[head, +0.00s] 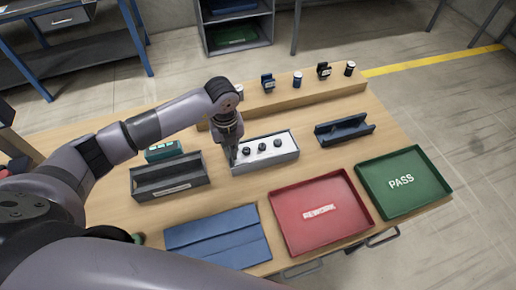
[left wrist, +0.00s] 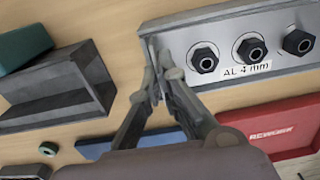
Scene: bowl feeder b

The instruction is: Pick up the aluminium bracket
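A silver-grey piece (head: 265,167) labelled "AL 4 mm", the likely aluminium bracket, sits on the bench in the head view. Three black bolt-like parts stand on its pale top. It also shows at the upper right of the left wrist view (left wrist: 185,40). My left gripper (head: 232,158) points down at its left end. In the left wrist view the fingertips (left wrist: 160,72) are close together at that end wall. I cannot tell whether they grip the wall or only stand beside it. My right gripper is not in view.
A dark grey holder (head: 170,186) stands left of the piece, a dark blue one (head: 344,132) right. In front lie a blue mat (head: 218,240), a red REWORK tray (head: 300,240) and a green PASS tray (head: 425,208). Behind is a wooden ledge (head: 310,94) with small parts.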

